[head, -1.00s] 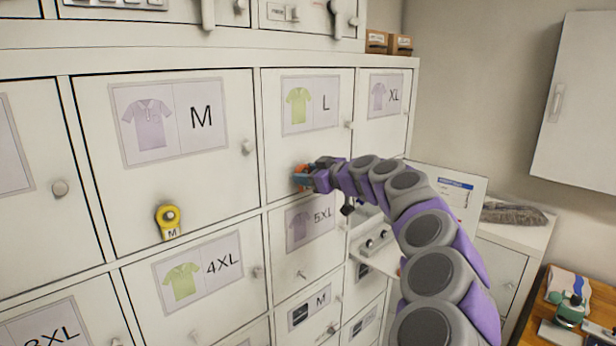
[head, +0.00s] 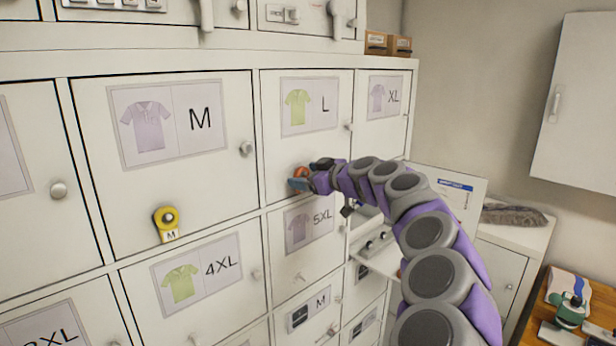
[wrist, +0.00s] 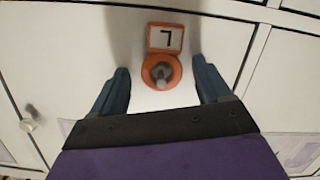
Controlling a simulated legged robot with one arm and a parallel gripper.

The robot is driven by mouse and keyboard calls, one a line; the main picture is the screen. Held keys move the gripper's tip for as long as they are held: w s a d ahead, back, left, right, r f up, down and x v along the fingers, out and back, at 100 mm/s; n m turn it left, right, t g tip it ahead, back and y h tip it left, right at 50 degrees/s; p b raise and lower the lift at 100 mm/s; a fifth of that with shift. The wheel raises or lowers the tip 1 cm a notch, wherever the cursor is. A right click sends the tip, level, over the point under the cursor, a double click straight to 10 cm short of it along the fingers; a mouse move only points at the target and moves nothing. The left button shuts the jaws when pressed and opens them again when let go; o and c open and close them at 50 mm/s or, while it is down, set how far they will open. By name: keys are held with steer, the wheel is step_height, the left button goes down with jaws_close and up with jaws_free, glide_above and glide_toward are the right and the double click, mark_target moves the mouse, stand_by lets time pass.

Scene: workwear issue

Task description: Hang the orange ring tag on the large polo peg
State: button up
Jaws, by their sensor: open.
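The orange ring tag (wrist: 174,70) hangs around a peg (wrist: 161,83) on the white door, seen in the wrist view. Its square label, upside down in that view, appears to read L. My gripper (wrist: 163,85) is open, its two blue fingers apart on either side of the ring and not touching it. In the head view the orange tag (head: 301,172) is partly hidden behind my gripper (head: 304,180), low on the door (head: 283,155) marked with a green polo and L.
A yellow ring tag (head: 167,222) marked M hangs on the wide M door (head: 200,190) to the left. Round knobs stick out from the doors, one (head: 247,149) on the M door. An open shelf or drawer (head: 379,262) lies below my arm. A wooden table (head: 555,325) stands at lower right.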

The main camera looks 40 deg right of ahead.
steer(key=shift+s, duration=0.1)
steer(key=b+v, duration=0.1)
steer(key=v, duration=1.6)
steer(key=shift+d, duration=0.15)
